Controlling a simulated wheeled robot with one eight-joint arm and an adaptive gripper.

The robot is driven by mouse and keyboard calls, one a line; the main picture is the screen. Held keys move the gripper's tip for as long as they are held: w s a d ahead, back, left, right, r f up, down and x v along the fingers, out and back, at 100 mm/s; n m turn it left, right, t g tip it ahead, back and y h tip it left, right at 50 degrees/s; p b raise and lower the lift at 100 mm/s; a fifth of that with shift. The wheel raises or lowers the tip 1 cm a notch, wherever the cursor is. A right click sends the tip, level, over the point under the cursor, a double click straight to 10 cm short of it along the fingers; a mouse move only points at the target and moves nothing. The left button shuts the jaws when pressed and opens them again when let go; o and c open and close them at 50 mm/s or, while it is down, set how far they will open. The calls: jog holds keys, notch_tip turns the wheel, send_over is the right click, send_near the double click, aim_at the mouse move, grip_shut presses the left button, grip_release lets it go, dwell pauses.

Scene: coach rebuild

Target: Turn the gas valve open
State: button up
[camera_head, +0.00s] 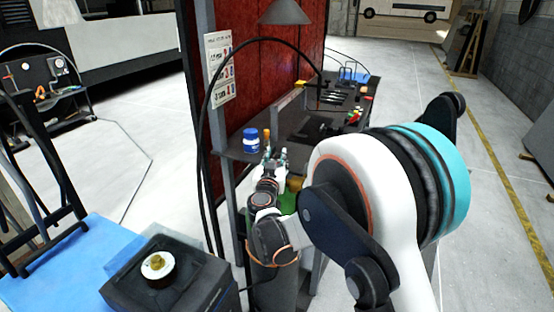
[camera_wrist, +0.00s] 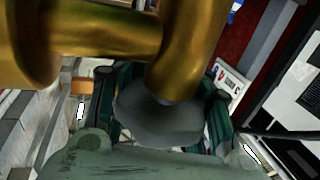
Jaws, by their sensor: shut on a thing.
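The gas valve shows large in the wrist view as a brass body (camera_wrist: 110,32) with a thick bent brass piece. A dark grey rounded knob (camera_wrist: 160,122) sits under the bent piece, between the dark teal fingers of my gripper (camera_wrist: 162,112). My gripper is shut on this knob. A scuffed grey-green surface (camera_wrist: 150,166) fills the bottom of the wrist view. In the head view my gripper (camera_head: 276,157) is at the bench's near end, above a dark cylinder (camera_head: 276,291). A bit of brass (camera_head: 296,183) shows beside it; my arm hides most of the valve.
A dark workbench (camera_head: 285,127) with tools stands behind my gripper, with a blue jar (camera_head: 251,140) near its left edge. A red panel (camera_head: 262,82) and a black hose (camera_head: 205,110) are close on the left. A dark box (camera_head: 175,290) stands front left. Open floor lies right.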

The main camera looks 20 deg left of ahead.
jog(key=shift+s+f, duration=0.1)
jog(key=shift+s, duration=0.05)
jog(key=o, duration=1.2)
jog(key=shift+a, duration=0.1)
jog(key=s+d, duration=0.2)
jog(key=s, duration=0.9)
jog(key=shift+s+d, duration=0.3)
